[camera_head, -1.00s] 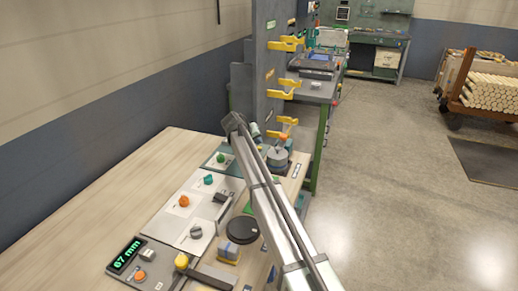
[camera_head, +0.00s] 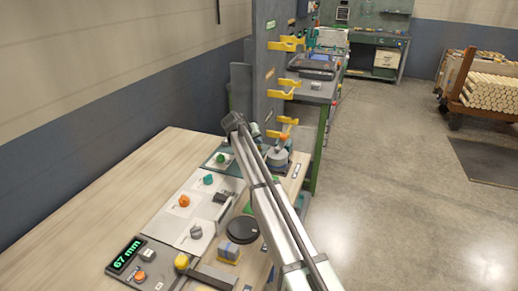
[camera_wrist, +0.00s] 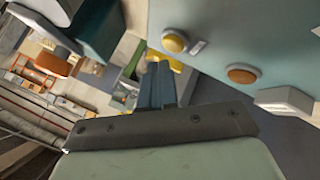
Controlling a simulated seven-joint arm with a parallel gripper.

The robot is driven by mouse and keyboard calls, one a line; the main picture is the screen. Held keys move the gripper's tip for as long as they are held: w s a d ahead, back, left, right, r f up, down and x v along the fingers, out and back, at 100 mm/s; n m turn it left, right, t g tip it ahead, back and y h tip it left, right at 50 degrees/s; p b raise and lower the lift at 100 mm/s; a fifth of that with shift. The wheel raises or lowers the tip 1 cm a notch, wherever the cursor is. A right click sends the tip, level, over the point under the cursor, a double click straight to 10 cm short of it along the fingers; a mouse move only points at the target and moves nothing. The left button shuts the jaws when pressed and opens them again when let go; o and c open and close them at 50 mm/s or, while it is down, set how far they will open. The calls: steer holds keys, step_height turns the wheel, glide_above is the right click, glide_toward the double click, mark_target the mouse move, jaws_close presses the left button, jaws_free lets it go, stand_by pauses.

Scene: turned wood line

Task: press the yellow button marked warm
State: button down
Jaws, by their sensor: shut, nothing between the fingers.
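In the wrist view a round yellow button (camera_wrist: 174,41) sits in a pale ring on a teal-grey panel (camera_wrist: 205,15). A small light label (camera_wrist: 197,46) lies beside it; its writing is too small to read. My gripper (camera_wrist: 158,68) is shut and empty. Its fingertips appear just below and left of the yellow button in the picture; I cannot tell the gap in depth, and no contact is clear. In the head view my arm reaches over the bench, and the gripper cannot be made out.
An orange button (camera_wrist: 241,74) and a pale box (camera_wrist: 284,101) are close by on the same panel. In the head view, the bench (camera_head: 110,195) holds knobs, a black disc (camera_head: 242,229) and a 67 mm display (camera_head: 125,254). Yellow hooks (camera_head: 289,88) project from an upright board. The bench's left is clear.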

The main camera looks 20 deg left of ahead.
steer(key=shift+f, duration=0.8)
stand_by(1.4)
stand_by(0.4)
steer(key=shift+r, duration=0.75)
steer(key=shift+r, duration=0.1)
steer(key=shift+r, duration=2.45)
